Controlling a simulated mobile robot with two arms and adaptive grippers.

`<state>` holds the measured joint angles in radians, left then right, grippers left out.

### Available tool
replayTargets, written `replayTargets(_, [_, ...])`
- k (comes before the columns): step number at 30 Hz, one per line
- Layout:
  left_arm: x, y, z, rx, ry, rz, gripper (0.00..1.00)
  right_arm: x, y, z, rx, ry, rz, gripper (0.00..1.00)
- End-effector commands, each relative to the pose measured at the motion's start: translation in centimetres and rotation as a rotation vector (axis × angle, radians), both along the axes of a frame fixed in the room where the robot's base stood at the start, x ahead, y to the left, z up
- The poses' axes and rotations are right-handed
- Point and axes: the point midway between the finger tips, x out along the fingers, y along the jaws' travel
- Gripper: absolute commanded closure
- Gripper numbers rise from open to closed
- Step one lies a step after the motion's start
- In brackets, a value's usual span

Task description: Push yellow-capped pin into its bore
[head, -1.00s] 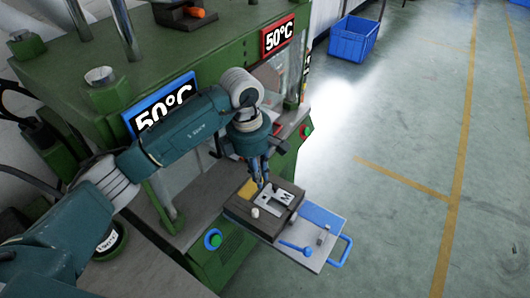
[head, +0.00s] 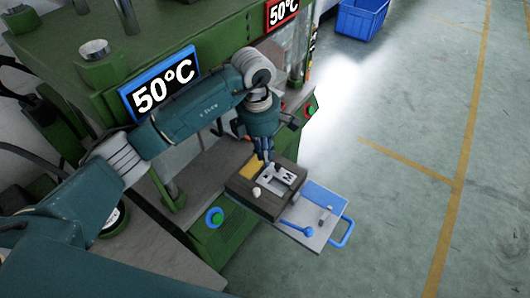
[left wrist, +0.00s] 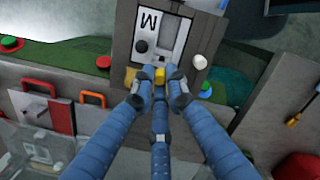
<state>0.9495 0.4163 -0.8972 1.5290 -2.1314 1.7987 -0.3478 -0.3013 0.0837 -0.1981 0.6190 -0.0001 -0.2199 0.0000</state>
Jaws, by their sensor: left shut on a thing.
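The mould block (head: 240,187) sits on a pull-out tray at the press front, with a grey "M" plate (head: 283,180) on top. My left gripper (head: 268,162) is over the block's back edge, pointing down. In the left wrist view my left gripper (left wrist: 159,74) is closed at the edge of the block (left wrist: 121,50). Yellow (left wrist: 131,77) shows at its fingertips; it appears to be the cap of the yellow-capped pin, mostly hidden by the fingers. The bore and the pin's depth are hidden. A white-capped pin (left wrist: 199,62) stands at the block's other corner. My right gripper is not visible.
The green press (head: 60,60) with temperature signs stands behind. A blue crate (head: 361,18) is on the floor, which is clear to the right.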

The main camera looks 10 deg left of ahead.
Motion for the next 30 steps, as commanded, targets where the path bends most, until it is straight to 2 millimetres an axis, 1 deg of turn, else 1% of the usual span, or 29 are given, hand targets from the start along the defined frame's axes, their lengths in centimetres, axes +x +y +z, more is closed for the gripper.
replayTargets(1, [0.0, 0.0, -0.7, 0.0, 0.0, 0.001, 1.0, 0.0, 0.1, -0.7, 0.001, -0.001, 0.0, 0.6])
replayTargets(11, [0.0, 0.0, -3.0, 0.0, 0.001, 0.001, 1.0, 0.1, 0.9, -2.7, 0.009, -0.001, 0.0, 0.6])
replayTargets(24, [0.0, 0.0, -6.0, -0.001, 0.0, 0.001, 1.0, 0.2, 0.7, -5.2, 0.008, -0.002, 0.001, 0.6])
replayTargets(30, [0.0, 0.1, -6.9, 0.0, 0.0, 0.001, 1.0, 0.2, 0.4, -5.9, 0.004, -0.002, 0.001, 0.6])
